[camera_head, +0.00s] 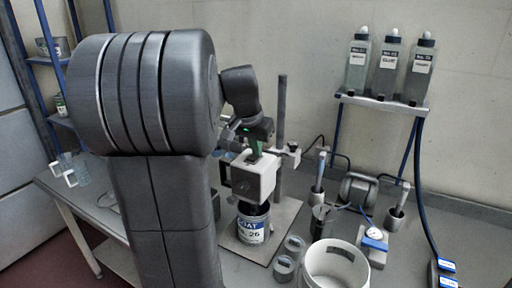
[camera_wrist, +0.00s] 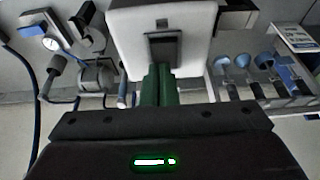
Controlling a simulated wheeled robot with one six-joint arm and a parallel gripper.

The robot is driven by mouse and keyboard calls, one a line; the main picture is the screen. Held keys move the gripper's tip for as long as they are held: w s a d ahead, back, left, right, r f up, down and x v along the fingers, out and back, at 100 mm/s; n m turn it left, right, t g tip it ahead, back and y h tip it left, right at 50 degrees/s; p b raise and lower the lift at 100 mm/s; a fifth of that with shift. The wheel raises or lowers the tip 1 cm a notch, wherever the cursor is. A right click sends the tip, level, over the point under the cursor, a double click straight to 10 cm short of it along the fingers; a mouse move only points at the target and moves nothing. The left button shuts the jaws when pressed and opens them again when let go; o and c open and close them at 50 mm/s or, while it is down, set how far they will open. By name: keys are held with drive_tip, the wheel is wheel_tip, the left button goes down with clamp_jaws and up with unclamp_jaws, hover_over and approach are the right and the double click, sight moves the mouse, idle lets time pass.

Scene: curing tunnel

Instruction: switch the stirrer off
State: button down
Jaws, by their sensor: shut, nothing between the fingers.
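The stirrer (camera_head: 265,176) is a white box with a dark knob on its front, clamped to an upright post over a labelled can (camera_head: 252,231). In the wrist view the stirrer's white housing (camera_wrist: 190,50) fills the top middle, with a dark rectangular switch-like part (camera_wrist: 163,45) on it. My gripper (camera_wrist: 158,68) is shut and empty, its green fingertips at the lower edge of that dark part; I cannot tell whether they touch. In the head view my gripper (camera_head: 255,148) is at the top of the stirrer. Whether the switch is on or off cannot be told.
A white bucket (camera_head: 335,267) and small metal cups (camera_head: 285,268) stand in front right of the stirrer. A gauge device (camera_head: 374,240) is further right. A shelf (camera_head: 380,102) with three bottles is on the wall. The dark post (camera_head: 281,120) rises close behind the stirrer.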

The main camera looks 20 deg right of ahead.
sight(253, 159)
drive_tip(key=shift+s+a+f, duration=0.3)
drive_tip(key=shift+s+a, duration=0.3)
drive_tip(key=shift+r, duration=0.1)
drive_tip(key=shift+r, duration=0.3)
wheel_tip(253, 159, up, 4)
drive_tip(key=p, duration=0.3)
drive_tip(key=shift+s+a+f, duration=0.1)
drive_tip(key=shift+a+f, duration=0.05)
drive_tip(key=b+v, duration=0.1)
drive_tip(key=v, duration=0.9)
